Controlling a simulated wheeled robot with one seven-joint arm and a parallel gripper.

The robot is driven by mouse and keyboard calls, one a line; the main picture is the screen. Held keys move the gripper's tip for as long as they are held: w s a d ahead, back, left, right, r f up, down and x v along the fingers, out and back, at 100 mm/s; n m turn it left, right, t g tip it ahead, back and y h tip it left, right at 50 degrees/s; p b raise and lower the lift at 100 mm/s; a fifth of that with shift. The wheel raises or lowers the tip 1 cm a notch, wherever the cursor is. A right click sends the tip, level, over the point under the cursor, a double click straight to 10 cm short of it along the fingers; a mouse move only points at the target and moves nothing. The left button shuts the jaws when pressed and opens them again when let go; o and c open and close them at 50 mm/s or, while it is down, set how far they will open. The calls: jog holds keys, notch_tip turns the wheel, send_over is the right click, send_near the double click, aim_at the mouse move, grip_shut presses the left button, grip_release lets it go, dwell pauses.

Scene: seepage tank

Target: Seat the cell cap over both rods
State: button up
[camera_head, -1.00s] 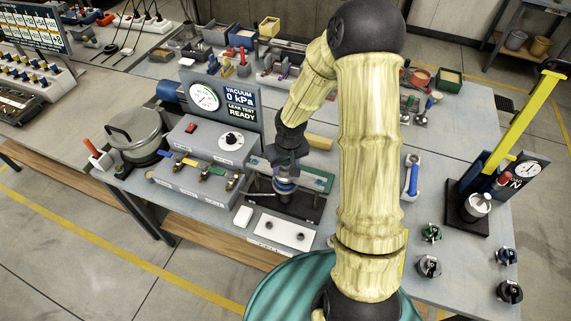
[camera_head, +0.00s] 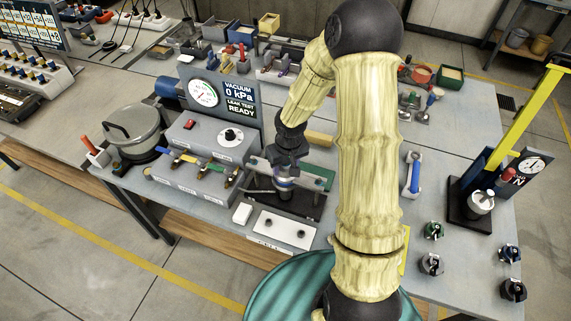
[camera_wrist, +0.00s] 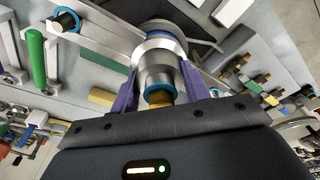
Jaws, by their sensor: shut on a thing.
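The cell cap (camera_wrist: 100,35) shows in the wrist view as a metal crossbar with a round central hub. In the head view, my gripper (camera_head: 284,180) points down above the black cell base (camera_head: 262,199) on the bench.
A white plate (camera_head: 270,224) with two dark knobs or holes lies in front of the base. A valve manifold (camera_head: 192,182) and gauge panel (camera_head: 215,100) stand to the left. A blue-handled tool (camera_head: 412,175) lies farther right.

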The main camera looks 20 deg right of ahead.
aim_at(289, 180)
jog(key=shift+f, duration=0.1)
jog(key=o, duration=1.4)
jog(key=shift+c, duration=0.2)
notch_tip(289, 180, up, 17)
jog(key=s, duration=0.2)
jog(key=shift+s+d+p, duration=0.2)
jog(key=shift+s+p, duration=0.1)
jog(key=shift+p, duration=0.1)
jog(key=s+f+m+b, duration=0.1)
jog(key=s+f, duration=0.2)
jog(key=s, duration=0.9)
jog(key=shift+m+t, duration=0.4)
